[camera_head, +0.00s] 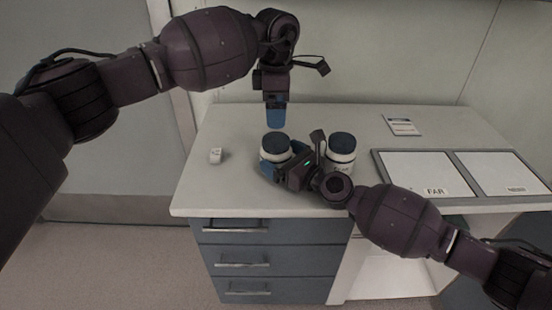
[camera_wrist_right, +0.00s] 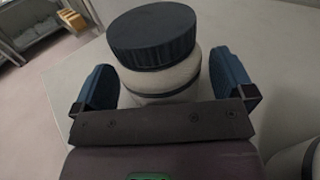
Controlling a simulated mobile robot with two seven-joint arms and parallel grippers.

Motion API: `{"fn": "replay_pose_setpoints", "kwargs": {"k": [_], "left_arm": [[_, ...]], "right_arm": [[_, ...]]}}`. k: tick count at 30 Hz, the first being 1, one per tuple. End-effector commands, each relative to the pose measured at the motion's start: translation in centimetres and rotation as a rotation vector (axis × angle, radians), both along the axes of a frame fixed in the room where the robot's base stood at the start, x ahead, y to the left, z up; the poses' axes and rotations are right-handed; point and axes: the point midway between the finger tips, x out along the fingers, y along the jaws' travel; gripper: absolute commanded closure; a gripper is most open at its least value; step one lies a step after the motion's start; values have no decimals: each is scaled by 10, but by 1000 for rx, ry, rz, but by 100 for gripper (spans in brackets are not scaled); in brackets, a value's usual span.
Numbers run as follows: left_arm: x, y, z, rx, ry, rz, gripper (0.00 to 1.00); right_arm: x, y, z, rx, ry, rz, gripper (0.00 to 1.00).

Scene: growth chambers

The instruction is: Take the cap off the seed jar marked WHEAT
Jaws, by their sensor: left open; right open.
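Two white jars with dark blue caps stand side by side on the counter in the head view. The left jar (camera_wrist_right: 165,82) stands between the fingers of my right gripper (camera_wrist_right: 163,88), which is open around its body; I see gaps beside it. Its cap (camera_head: 275,143) is on. The right jar (camera_head: 340,165) also has its cap (camera_head: 342,142) on. My left gripper (camera_head: 276,117) points down above and just behind the left jar's cap, open and apart from it. No jar marking is readable, so I cannot tell which is WHEAT.
A small white block (camera_head: 216,156) lies on the counter (camera_head: 225,190) at the left. Two pale panels, one (camera_head: 410,175) marked FAR, lie at the right. A small card (camera_head: 402,125) lies behind them. The counter's left part is mostly clear.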

Motion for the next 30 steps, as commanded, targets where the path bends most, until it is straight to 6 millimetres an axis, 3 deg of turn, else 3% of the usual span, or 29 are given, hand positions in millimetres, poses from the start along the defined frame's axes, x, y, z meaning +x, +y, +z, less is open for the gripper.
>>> {"fn": "replay_pose_setpoints", "kwargs": {"k": [6,17,30], "left_arm": [[0,0,0,0,0,0,8],[0,0,0,0,0,0,8],[0,0,0,0,1,0,8]], "right_arm": [[11,12,0,1,1,0,0],[13,14,0,-1,1,1,2],[13,14,0,0,1,1,69]]}}
